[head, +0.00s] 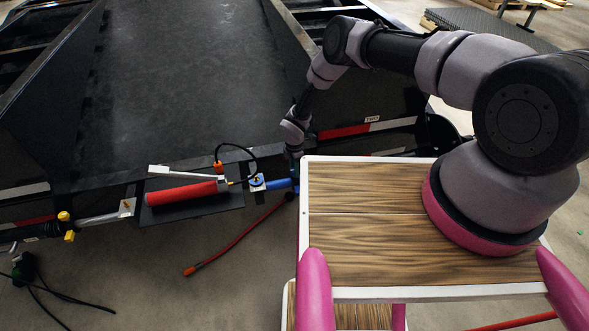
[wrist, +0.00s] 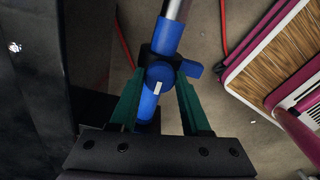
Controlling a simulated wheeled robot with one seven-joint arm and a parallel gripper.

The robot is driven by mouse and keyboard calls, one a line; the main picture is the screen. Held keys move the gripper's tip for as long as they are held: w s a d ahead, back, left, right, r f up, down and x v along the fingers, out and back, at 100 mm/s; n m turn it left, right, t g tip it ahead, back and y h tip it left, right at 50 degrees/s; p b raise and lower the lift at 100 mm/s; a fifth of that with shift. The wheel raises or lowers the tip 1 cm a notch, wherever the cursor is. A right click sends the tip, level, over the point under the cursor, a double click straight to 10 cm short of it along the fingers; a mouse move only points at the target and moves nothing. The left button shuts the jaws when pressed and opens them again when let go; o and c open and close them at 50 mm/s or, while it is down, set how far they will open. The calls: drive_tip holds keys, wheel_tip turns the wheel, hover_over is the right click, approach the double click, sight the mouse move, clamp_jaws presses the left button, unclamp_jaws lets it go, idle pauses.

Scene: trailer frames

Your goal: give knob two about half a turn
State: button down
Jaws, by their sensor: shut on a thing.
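In the wrist view a round blue knob (wrist: 160,74) with a white mark sits on a blue pipe fitting. The mark points roughly along the pipe, towards the bottom of the picture. My gripper (wrist: 160,80) has its two green fingers on either side of the knob and is shut on it. In the head view my gripper (head: 293,158) reaches down at the trailer's front edge, beside the wooden deck, and hides the knob. A small label reading "TWO" (head: 372,119) is on the black frame to the right of my wrist.
A red cylinder (head: 182,193) and a blue valve block (head: 256,182) lie left of my gripper. The black trailer frame (head: 180,80) fills the left and back. Yellow fittings (head: 67,227) sit at the far left.

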idle(0.5)
drive_tip(key=shift+c, duration=1.9)
unclamp_jaws()
wheel_tip(320, 180, up, 11)
drive_tip(key=shift+f, duration=0.1)
